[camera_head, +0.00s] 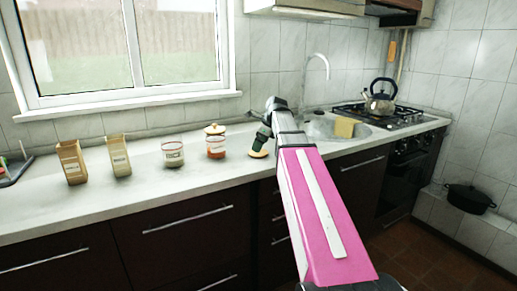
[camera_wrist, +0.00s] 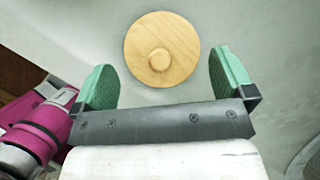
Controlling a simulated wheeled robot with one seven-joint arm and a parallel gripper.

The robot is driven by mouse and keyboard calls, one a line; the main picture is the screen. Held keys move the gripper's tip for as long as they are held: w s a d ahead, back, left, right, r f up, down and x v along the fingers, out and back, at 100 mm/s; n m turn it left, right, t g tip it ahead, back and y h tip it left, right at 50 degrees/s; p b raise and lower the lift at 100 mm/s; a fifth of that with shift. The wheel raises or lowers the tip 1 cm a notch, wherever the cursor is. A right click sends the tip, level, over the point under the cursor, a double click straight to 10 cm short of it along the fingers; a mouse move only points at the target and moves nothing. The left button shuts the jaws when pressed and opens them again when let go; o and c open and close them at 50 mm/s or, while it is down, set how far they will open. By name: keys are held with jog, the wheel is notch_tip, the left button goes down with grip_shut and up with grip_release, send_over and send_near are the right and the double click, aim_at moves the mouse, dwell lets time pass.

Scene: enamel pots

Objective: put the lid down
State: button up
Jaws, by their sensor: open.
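A round wooden lid (camera_wrist: 162,50) with a small knob lies knob up on the pale counter in the wrist view. In the head view the lid (camera_head: 258,154) shows as a small tan disc just below my gripper (camera_head: 263,137). In the wrist view my gripper (camera_wrist: 163,75) is open, with one green finger on each side, and the lid sits mostly beyond the fingertips. Nothing is held. I cannot tell the exact height of the fingers above the lid.
Left of my gripper stand a jar with red contents and a wooden lid (camera_head: 215,147), another jar (camera_head: 173,155) and two cartons (camera_head: 119,158) (camera_head: 72,163). A yellow block (camera_head: 345,128) is at the sink, right of my arm. A kettle (camera_head: 380,102) stands on the hob.

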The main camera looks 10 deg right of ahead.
jog(key=v, duration=0.9)
jog(key=shift+r, duration=0.25)
jog(key=shift+s, duration=0.15)
